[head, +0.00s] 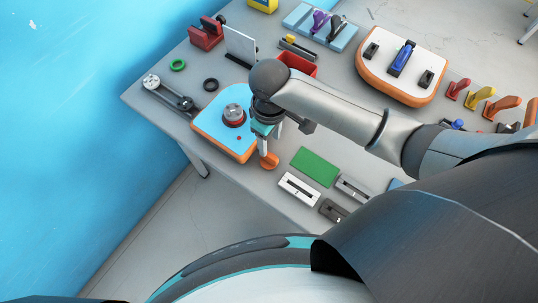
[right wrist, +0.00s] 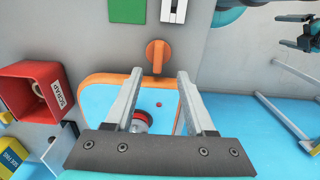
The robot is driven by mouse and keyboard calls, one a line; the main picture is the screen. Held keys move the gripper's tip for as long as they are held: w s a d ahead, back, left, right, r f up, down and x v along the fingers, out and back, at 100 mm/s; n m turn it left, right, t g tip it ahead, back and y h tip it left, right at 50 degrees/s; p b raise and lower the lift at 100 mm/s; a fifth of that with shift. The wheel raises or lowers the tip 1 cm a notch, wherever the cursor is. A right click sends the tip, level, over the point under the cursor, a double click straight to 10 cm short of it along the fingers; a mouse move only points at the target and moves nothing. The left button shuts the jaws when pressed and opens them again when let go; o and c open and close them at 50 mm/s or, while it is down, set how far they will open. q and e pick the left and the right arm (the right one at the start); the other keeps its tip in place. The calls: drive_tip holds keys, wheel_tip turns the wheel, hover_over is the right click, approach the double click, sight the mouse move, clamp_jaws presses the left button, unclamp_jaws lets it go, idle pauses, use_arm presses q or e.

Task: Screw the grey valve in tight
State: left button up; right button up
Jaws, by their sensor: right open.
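The grey valve (head: 234,112) is a round grey cap with a red ring at its base. It stands on a blue board (head: 213,128) with an orange rim. In the right wrist view the valve (right wrist: 141,122) shows between my fingers, partly hidden by the gripper body. My right gripper (head: 264,148) is over the board's right edge, fingers apart and empty. In the right wrist view its fingertips (right wrist: 159,76) reach past the valve toward an orange knob (right wrist: 157,55). My left gripper (right wrist: 292,31) shows at that view's top right, fingers apart and empty.
The orange knob stands just right of the board. A green pad (head: 314,166) and several slotted blocks lie farther right. A red bin (head: 300,64), a wrench-like tool (head: 168,96) and a dark ring (head: 211,85) lie behind. A blue wall (head: 80,90) borders the table's left.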

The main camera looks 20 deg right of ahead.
sight(269, 154)
wheel_tip(269, 154, down, 3)
drive_tip(key=shift+f, duration=0.55)
drive_tip(key=shift+f+b, duration=0.3)
drive_tip(key=shift+f, duration=0.05)
drive_tip(key=f, duration=0.4)
drive_tip(key=shift+w+f+b, duration=0.1)
drive_tip(key=shift+w+b, duration=0.15)
drive_tip(key=shift+b, duration=0.15)
drive_tip(key=shift+f, duration=0.2)
use_arm(q)
drive_tip(key=shift+w+f, duration=0.8)
drive_tip(key=shift+d, duration=0.1)
use_arm(e)
clamp_jaws()
